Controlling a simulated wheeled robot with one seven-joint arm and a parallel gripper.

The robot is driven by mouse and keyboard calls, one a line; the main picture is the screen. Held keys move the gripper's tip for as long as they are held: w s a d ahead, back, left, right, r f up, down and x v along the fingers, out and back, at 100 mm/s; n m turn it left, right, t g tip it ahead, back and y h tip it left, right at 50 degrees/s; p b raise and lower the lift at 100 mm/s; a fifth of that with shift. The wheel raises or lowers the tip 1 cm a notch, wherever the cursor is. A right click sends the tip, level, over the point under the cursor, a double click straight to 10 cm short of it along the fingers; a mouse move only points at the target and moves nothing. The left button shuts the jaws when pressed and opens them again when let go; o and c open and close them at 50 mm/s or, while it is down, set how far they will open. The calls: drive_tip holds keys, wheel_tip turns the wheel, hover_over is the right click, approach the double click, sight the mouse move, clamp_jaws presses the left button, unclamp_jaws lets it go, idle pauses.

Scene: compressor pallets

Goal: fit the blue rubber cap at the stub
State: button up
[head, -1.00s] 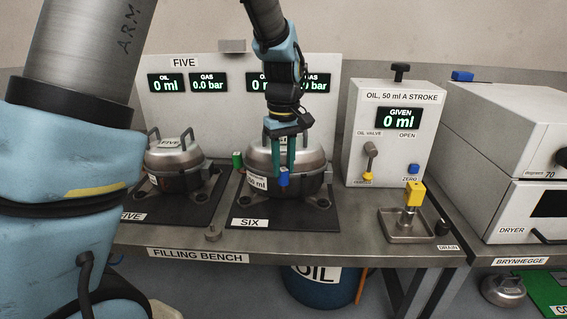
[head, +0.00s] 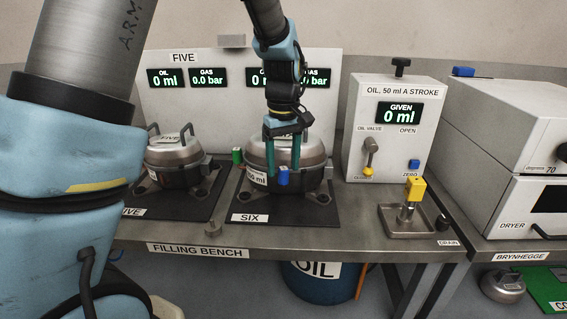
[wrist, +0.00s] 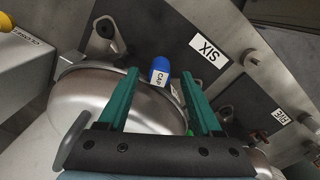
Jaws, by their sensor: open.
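The blue rubber cap (head: 283,179) sits at the front of the compressor on mat SIX (head: 312,176). It also shows in the wrist view (wrist: 160,66), with a white CAP label on its side. My gripper (head: 282,171) is open, its two green fingers standing apart on either side of the cap. In the wrist view (wrist: 160,82) there is a gap between the cap and each finger. The stub is not visible; the cap or compressor hides it, so I cannot tell how deep the cap sits.
A green piece (head: 237,156) stands at the left of compressor SIX. Compressor FIVE (head: 172,158) is further left. The oil unit (head: 385,150) and a drain tray with a yellow-topped part (head: 414,188) are to the right. The bench front is mostly clear.

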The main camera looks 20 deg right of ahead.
sight(283, 168)
wheel_tip(283, 168, up, 11)
drive_tip(key=b, duration=0.1)
drive_tip(key=shift+b, duration=0.35)
drive_tip(key=shift+f, duration=0.15)
drive_tip(key=w+a+f, duration=0.1)
drive_tip(key=a+f, duration=0.2)
drive_tip(key=a, duration=0.5)
drive_tip(key=w+a+f, duration=0.1)
drive_tip(key=a+f, duration=0.2)
drive_tip(key=a, duration=0.4)
drive_tip(key=s+a+f+m, duration=0.1)
drive_tip(key=s+a+f, duration=0.2)
drive_tip(key=a, duration=0.4)
drive_tip(key=s+a+f+m+t, duration=0.1)
drive_tip(key=s+a+f, duration=0.2)
drive_tip(key=a, duration=0.5)
drive_tip(key=shift+t, duration=0.3)
